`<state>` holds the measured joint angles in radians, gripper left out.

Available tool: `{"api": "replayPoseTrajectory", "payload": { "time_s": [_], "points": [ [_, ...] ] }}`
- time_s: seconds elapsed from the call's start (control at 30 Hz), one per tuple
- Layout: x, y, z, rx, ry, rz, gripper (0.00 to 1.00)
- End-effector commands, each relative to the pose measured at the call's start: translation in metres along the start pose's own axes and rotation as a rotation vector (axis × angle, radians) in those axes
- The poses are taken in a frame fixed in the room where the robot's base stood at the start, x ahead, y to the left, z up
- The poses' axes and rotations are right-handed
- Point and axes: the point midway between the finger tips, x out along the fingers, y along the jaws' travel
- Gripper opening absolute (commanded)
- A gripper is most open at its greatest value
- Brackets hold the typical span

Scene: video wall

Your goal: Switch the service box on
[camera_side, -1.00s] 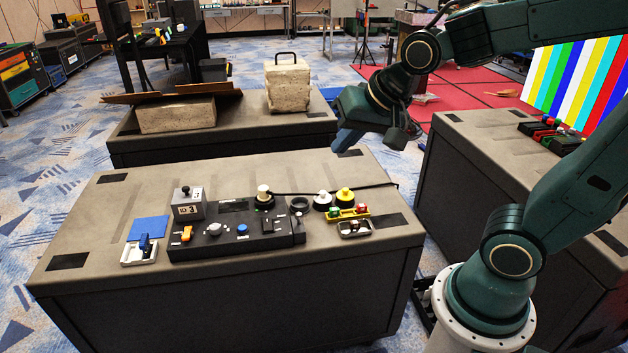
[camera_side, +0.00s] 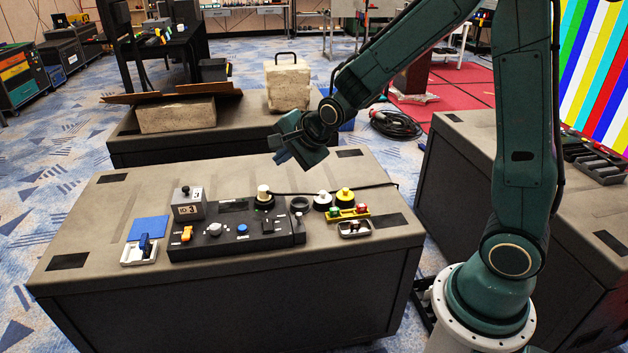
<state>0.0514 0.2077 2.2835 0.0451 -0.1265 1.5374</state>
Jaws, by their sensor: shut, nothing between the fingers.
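A long black control box (camera_side: 215,245) lies on the near bench. On it are an orange switch (camera_side: 187,234), a grey knob (camera_side: 214,229), a blue button (camera_side: 242,230) and a black rocker-like switch (camera_side: 267,226). A grey box (camera_side: 188,210) marked "ID 3" with a black-topped lever stands at its back left corner. I cannot tell which of these is the service box, or the switch positions. My gripper (camera_side: 281,157) is shut and empty, above the far side of the bench and behind the control box, apart from everything.
A cream knob (camera_side: 264,195) with a black cable stands behind the box. A blue pad (camera_side: 149,228) and white tray (camera_side: 133,254) lie left. The bench's left end is clear.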

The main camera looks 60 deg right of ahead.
Motion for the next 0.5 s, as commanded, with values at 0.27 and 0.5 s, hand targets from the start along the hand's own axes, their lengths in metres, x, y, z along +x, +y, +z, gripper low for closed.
{"api": "replayPoseTrajectory", "payload": {
  "time_s": [0.27,0.5],
  "points": [
    [0.053,0.007,-0.004,0.262,0.009,-0.046,0.00],
    [0.095,0.019,-0.006,0.487,0.004,-0.090,0.00]
  ]
}}
